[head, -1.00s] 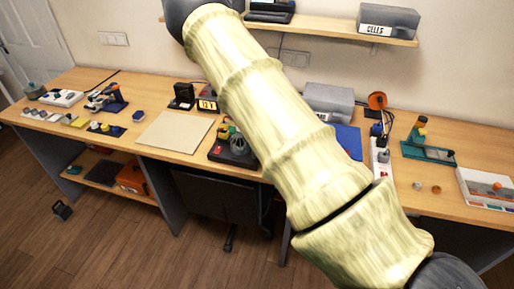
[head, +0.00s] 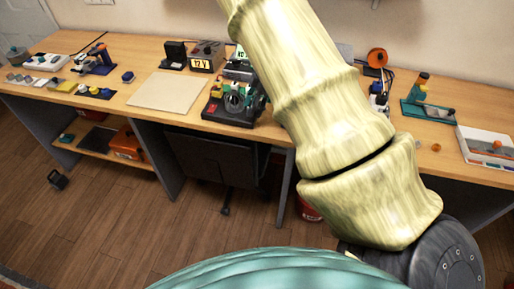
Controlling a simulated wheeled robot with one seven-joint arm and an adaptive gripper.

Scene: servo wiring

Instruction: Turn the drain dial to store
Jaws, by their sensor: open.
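A dark bench unit (head: 242,117) with a red part at its front left stands at the middle of the bench's front edge. A round grey-green knob (head: 235,101) sits on it. The knob may be the drain dial, but it is too small to read any marks or its setting. My arm hangs large across the right middle of the head view, just right of the unit. My gripper is not in view.
A power unit reading 12 V (head: 203,64) stands behind, left of the dark unit. A bare beige mat (head: 167,92) lies to the left. A teal tool (head: 425,103) and a white tray (head: 487,147) are at right.

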